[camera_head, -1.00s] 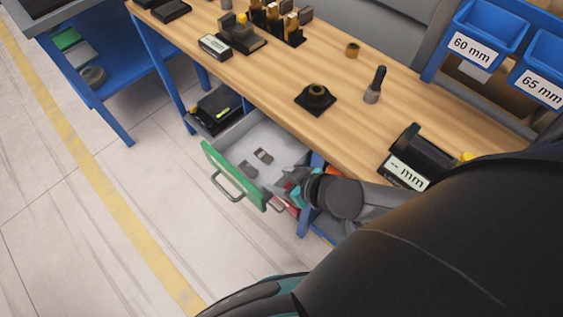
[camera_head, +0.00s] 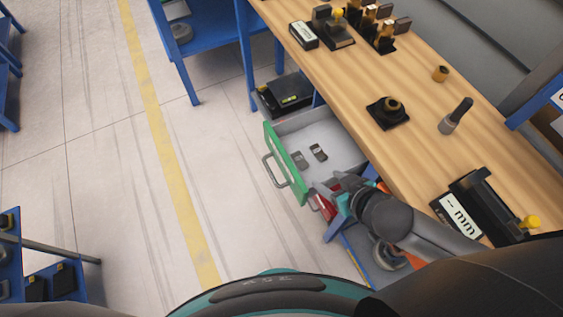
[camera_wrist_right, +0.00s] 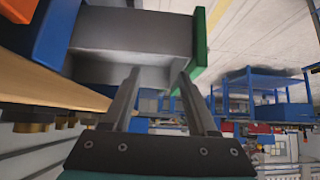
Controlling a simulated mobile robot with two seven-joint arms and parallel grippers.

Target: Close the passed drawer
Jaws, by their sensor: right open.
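The drawer with the green front (camera_head: 285,165) stands pulled out below the wooden workbench, with a grey handle on its face. Two small dark parts (camera_head: 309,156) lie on its pale floor. My right gripper (camera_head: 326,192) is at the near side of this drawer, beside its front corner; its fingers are small and partly hidden by my wrist here. In the right wrist view, the two fingers (camera_wrist_right: 158,74) are apart with nothing between them. The drawer's grey side wall (camera_wrist_right: 135,35) and green front (camera_wrist_right: 199,45) show just beyond the fingertips. Whether they touch cannot be told. My left gripper is out of view.
A red drawer front (camera_head: 323,207) shows close to my right gripper. The workbench top (camera_head: 415,140) holds gauges and small parts. A black case (camera_head: 285,93) sits on a shelf behind the drawer. The floor left of the drawer, with a yellow line (camera_head: 165,150), is clear.

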